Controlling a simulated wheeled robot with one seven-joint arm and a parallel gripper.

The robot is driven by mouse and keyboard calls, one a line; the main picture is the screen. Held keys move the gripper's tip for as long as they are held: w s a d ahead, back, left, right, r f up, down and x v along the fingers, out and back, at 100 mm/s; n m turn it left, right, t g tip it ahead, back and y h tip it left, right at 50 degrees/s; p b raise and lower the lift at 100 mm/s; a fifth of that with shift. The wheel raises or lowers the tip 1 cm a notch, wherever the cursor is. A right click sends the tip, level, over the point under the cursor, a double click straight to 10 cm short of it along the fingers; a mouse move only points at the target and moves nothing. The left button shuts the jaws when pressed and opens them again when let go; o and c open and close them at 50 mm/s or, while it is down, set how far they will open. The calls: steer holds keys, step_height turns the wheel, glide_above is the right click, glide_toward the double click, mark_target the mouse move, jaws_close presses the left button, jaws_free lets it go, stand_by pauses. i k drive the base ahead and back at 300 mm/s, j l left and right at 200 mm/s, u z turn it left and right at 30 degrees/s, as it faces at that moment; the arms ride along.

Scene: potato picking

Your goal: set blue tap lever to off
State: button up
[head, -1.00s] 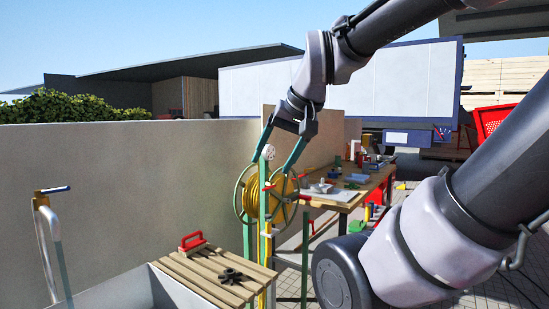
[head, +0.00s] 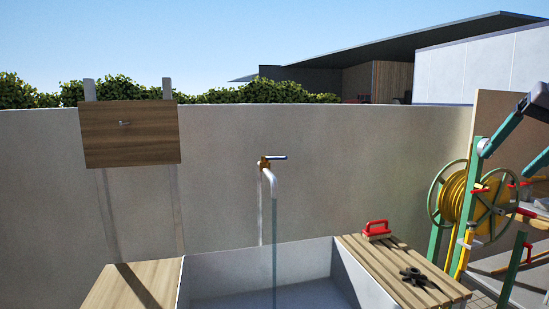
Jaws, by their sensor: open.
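The blue tap lever (head: 279,157) sits on top of a brass tap body (head: 264,165) in the head view. It points to the right, sideways to the spout. The curved grey spout (head: 271,185) bends down over a grey basin (head: 262,264), and a thin stream of water (head: 275,245) falls from it. My gripper (head: 513,152) shows at the right edge, partly cut off, in front of the hose reel. Its fingers are spread, empty, and well to the right of the tap.
A yellow hose reel (head: 456,196) stands at right. A wooden board (head: 130,134) stands at left. The wall (head: 350,150) backs the tap.

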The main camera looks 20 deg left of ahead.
mark_target(263, 158)
steer(key=j+u, duration=0.35)
steer(key=i+j+u, duration=0.15)
steer(key=u, duration=0.2)
steer(key=i+j+u, duration=0.15)
steer(key=u, duration=0.2)
steer(key=j, duration=0.1)
